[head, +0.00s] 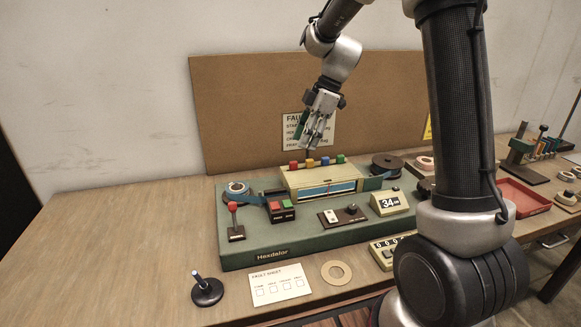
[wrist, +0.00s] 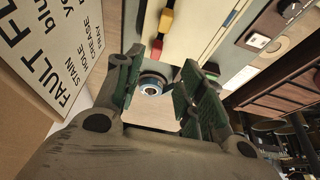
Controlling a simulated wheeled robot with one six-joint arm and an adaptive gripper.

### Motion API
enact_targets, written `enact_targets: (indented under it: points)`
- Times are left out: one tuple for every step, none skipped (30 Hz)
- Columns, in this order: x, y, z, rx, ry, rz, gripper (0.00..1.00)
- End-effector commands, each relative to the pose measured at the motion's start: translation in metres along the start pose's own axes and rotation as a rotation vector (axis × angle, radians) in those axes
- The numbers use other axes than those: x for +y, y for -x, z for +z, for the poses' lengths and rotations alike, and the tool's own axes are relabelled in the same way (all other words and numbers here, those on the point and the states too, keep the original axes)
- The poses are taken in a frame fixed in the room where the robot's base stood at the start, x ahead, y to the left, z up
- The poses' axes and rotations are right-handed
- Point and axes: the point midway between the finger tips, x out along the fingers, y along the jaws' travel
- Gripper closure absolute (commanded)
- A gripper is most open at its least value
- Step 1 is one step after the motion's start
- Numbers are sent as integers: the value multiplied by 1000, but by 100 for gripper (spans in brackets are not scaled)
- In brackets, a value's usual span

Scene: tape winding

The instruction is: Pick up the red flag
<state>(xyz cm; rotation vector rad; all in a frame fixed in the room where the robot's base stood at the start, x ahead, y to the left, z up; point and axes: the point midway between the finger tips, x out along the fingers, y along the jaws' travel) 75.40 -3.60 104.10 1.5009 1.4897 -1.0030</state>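A small red block (head: 293,165), which looks like the red flag, is at the left end of a row of coloured blocks on top of the cream machine box (head: 300,179). In the wrist view a red block (wrist: 167,20) shows near the top, with a yellow one (wrist: 157,45) beside it. My gripper (head: 307,138) hangs above the row, fingers pointing down, in front of the fault flag sign. In the wrist view its two green-padded fingers (wrist: 157,100) are apart with nothing between them. The red block is outside the finger gap.
The green console (head: 240,251) carries a tape roll (head: 238,190), a red-knobbed lever (head: 235,208), buttons and a counter. A brown board (head: 230,100) stands behind. The table's left side is clear.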

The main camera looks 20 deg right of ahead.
Motion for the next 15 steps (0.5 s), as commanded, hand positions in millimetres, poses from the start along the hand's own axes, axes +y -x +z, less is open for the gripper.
enact_targets:
  points:
    - [0,-5,0,0,10,-3,61]
    - [-1,-8,0,0,12,-4,61]
    - [-1,-13,0,0,13,-5,61]
    - [0,-17,0,-1,13,-5,61]
    - [0,-21,0,-1,12,-4,61]
    - [0,-25,0,-1,12,-4,61]
    - [1,-29,0,-2,12,-4,61]
    - [2,-33,0,-2,11,-4,61]
    - [3,-39,-1,-2,10,-5,61]
    - [4,-44,-1,-2,10,-6,61]
    - [5,-49,-2,-2,10,-5,61]
    - [6,-56,-2,-1,10,-5,61]
    - [6,-60,-2,-1,10,-6,61]
    - [6,-64,-2,-1,10,-5,61]
    - [6,-69,-2,-2,10,-4,61]
